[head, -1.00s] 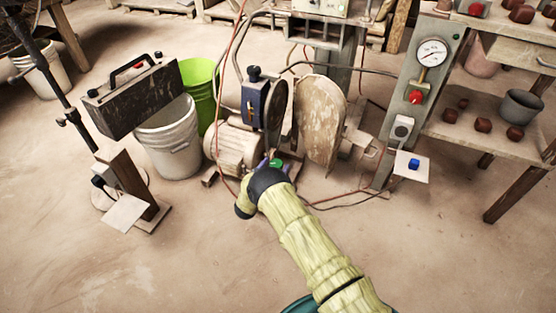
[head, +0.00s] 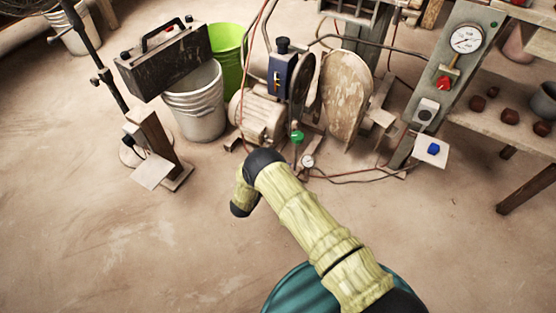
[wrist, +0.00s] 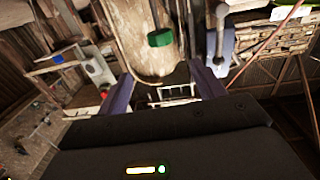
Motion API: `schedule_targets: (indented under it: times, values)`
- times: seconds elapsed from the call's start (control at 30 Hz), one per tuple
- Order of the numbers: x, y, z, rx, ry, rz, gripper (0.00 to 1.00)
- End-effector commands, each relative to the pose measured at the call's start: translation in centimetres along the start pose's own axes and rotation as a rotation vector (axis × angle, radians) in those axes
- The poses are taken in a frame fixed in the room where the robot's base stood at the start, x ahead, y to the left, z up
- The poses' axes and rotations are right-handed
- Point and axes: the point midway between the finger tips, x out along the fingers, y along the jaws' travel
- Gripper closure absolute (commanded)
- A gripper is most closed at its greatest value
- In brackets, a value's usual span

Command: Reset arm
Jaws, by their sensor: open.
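My arm (head: 305,220), in a pale yellow sleeve with black joints, reaches up from the lower right in the head view. It bends at a black joint in front of the machine, and my gripper's fingers are hidden there. In the wrist view my gripper (wrist: 162,76) is open, its two purple fingers apart with nothing held between them. A green knob (wrist: 160,38) shows beyond the fingertips, apart from them. The same green knob (head: 297,137) stands beside the motor in the head view, with a small gauge (head: 308,161) near it.
The grey motor (head: 257,120) and worn round plate (head: 347,95) stand ahead. A white bucket (head: 197,105) and green bucket (head: 229,62) are at left. A post with a gauge (head: 466,39), red button (head: 443,83) and blue button (head: 433,149) is at right. Near floor is clear.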

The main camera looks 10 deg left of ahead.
Motion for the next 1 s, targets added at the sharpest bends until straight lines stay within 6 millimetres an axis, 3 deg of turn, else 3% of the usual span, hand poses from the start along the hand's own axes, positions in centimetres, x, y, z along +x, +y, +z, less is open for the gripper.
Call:
schedule_targets:
  times: [0.33,0.47,0.57,0.8,1.0]
  values:
    - [0.1,0.0,-0.1,0.001,0.0,0.0,0.32]
    - [0.8,-0.4,-0.9,0.012,-0.015,-0.013,0.32]
    - [2.2,-1.2,-2.5,0.031,-0.055,-0.043,0.32]
    - [6.6,-2.8,-8.5,0.078,-0.214,-0.165,0.32]
    - [9.2,-2.4,-14.1,0.089,-0.355,-0.268,0.32]
